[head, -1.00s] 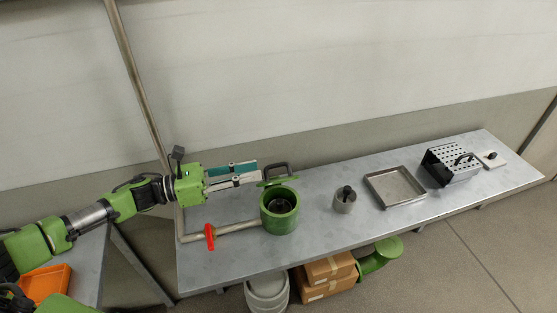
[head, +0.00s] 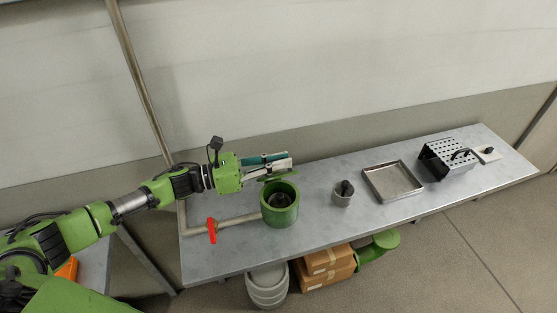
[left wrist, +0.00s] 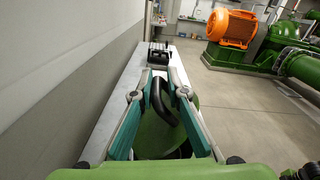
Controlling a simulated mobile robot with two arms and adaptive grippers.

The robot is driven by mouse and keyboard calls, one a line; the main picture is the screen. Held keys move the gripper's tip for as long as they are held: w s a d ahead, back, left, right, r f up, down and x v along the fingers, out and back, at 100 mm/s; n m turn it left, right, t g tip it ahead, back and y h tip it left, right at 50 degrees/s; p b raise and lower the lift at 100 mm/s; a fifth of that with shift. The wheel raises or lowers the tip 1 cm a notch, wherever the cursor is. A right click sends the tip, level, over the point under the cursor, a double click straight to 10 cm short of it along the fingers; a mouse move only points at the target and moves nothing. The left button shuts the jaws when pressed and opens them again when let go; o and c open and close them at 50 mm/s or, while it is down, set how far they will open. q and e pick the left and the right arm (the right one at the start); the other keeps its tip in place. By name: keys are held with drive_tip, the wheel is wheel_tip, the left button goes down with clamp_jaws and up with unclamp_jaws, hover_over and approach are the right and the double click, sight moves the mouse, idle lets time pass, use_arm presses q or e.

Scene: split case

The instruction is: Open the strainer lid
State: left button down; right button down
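The strainer is a green round body (head: 280,214) on the table, its dark inside showing from above. Its green lid (head: 279,177) is up off the opening, over the far rim, seen nearly edge-on. My left gripper (head: 288,163) is at the lid from the left, its fingers hiding most of the handle in the head view. In the left wrist view, the lid (left wrist: 150,134) is ahead with its black handle (left wrist: 163,102) between the two gripper fingers (left wrist: 160,82). The fingers look apart around the handle; contact is unclear. My right gripper is not in view.
A pipe with a red valve handle (head: 211,231) joins the strainer at left. To the right are a grey pot (head: 341,199), a shallow metal tray (head: 392,182) and a perforated metal box (head: 447,156). The wall runs behind the table. Boxes (head: 327,261) stand below.

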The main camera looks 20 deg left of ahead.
use_arm(q)
drive_tip(key=shift+w+a+f, duration=0.1)
drive_tip(key=shift+a, duration=0.1)
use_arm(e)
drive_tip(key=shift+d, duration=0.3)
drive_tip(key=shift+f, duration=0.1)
